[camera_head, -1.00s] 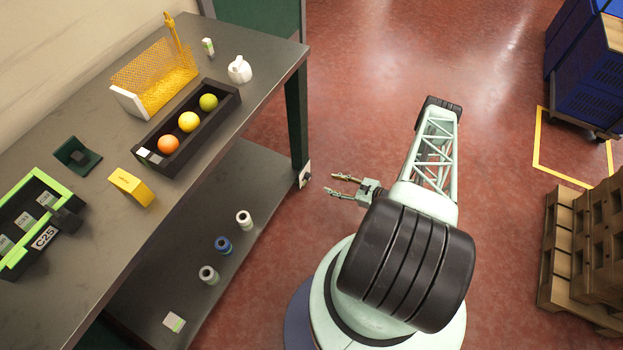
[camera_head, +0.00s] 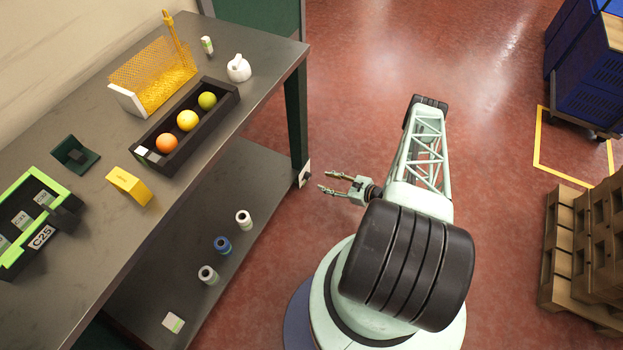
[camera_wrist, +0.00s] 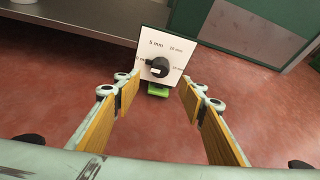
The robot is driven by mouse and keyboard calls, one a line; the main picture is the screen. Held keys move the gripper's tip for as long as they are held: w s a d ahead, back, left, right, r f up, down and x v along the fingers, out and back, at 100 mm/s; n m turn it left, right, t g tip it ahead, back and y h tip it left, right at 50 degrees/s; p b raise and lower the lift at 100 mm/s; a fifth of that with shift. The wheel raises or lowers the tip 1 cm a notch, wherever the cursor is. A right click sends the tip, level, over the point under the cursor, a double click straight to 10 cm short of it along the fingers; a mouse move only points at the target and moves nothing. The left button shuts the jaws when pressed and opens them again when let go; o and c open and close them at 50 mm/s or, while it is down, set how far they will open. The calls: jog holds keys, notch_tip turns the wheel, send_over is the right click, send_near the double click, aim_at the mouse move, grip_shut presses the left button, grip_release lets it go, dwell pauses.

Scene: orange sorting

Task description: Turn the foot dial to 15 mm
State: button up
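The foot dial is a black knob (camera_wrist: 158,67) on a white square plate (camera_wrist: 180,48) in the wrist view. The plate carries printed mm labels; "5 mm" reads at the upper left, and the smaller ones are hard to read. The knob's pointer sticks out to the left, beside a partly hidden label. In the head view the plate (camera_head: 305,173) shows edge-on at the foot of the bench leg. My gripper (camera_head: 326,181) is open and empty, just right of the plate and apart from it. In the wrist view the open fingers (camera_wrist: 159,80) frame the knob.
The green bench leg (camera_head: 297,120) stands behind the plate. Red floor is clear around my gripper.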

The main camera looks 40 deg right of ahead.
aim_at(310, 177)
jog(key=shift+b+x, duration=1.05)
jog(key=shift+x, duration=3.85)
jog(key=shift+c, duration=0.4)
jog(key=c, duration=0.8)
